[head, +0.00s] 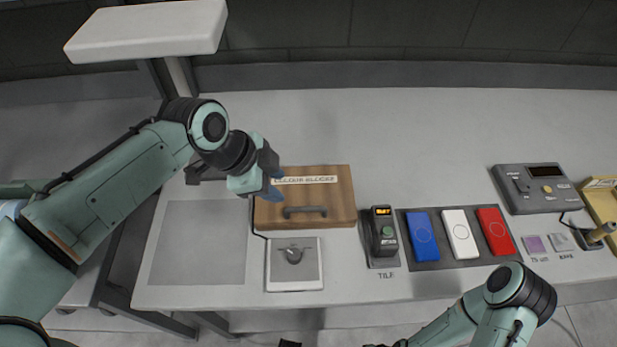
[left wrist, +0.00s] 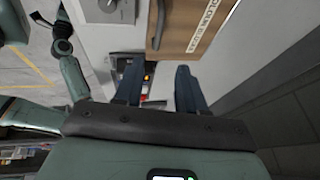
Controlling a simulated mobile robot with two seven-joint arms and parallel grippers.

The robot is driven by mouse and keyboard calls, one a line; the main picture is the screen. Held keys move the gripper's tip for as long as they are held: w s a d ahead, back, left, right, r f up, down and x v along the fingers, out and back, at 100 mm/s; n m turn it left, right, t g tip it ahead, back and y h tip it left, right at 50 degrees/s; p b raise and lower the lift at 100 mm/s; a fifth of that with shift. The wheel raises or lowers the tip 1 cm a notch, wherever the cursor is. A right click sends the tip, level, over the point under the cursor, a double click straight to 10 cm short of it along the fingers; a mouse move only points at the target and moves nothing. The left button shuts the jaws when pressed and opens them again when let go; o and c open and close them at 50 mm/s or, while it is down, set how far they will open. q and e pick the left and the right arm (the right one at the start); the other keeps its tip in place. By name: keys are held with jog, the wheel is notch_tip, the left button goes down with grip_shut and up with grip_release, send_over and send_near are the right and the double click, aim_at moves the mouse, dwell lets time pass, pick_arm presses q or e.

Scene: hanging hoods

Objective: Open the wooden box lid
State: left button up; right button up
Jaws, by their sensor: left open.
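The wooden box (head: 335,188) stands on the white counter with its lid shut. It has a label reading like "COLOUR BLOCKS" and a dark bar handle (head: 304,212) near its front edge. My left gripper (head: 270,190) is open and empty at the box's left side; whether it touches the box is not clear. In the left wrist view its blue fingers (left wrist: 157,72) are spread apart, and the box (left wrist: 205,30) and its handle (left wrist: 158,24) show above them. My right arm comes in at the bottom of the head view; its fingers cannot be made out.
A white plate with a grey knob (head: 293,275) lies in front of the box. To the right stand a black device with a green button (head: 383,232), a tray with blue (head: 422,240), white and red tiles, and a grey console (head: 537,188). Counter behind the box is clear.

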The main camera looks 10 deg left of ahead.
aim_at(304, 208)
pick_arm(q)
jog(key=b+x, duration=0.1)
jog(key=x, duration=1.2)
jog(key=shift+s+f, duration=0.1)
grip_shut()
